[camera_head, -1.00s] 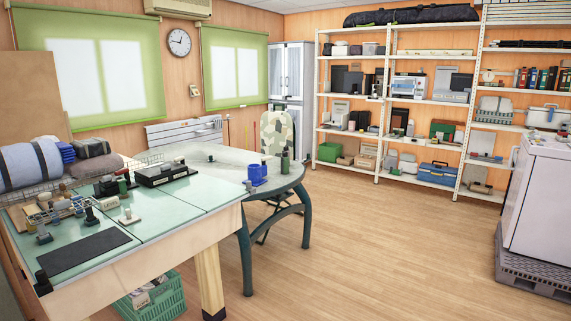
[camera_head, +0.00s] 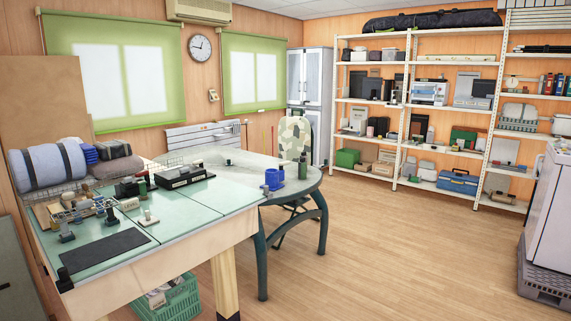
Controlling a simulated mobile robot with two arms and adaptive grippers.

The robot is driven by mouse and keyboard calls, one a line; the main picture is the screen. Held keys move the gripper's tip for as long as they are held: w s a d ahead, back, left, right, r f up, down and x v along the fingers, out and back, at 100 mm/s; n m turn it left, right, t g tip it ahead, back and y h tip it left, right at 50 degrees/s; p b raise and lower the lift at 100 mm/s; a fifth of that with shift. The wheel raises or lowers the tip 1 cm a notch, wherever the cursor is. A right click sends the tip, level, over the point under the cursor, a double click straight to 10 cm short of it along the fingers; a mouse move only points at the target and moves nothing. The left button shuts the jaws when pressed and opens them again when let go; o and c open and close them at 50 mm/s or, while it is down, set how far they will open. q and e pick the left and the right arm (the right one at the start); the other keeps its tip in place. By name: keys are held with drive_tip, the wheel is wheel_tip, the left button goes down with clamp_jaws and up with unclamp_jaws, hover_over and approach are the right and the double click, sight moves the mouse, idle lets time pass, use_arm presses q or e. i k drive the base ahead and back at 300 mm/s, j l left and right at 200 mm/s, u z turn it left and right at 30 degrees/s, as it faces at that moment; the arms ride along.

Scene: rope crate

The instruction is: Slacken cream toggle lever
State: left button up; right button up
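A small cream piece with a dark upright knob (camera_head: 148,219) stands on the glass-topped worktable (camera_head: 190,226), right of the dark mat. It may be the cream toggle lever, but it is too small to tell. Other small fixtures with dark knobs stand near it, one at the table's left (camera_head: 66,234). Neither of my grippers is in view.
A dark mat (camera_head: 104,252) lies at the table's front. Grey rolls (camera_head: 46,166) lie at its back left. A round-ended table (camera_head: 298,186) with a blue item (camera_head: 273,179) adjoins it. A green crate (camera_head: 172,300) sits below. Wooden floor (camera_head: 400,255) is open to the right.

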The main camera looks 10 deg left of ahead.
sight(281, 164)
drive_tip(key=i+u, duration=0.2)
drive_tip(key=i, duration=0.45)
drive_tip(key=i+l+u, duration=0.2)
drive_tip(key=i, duration=0.45)
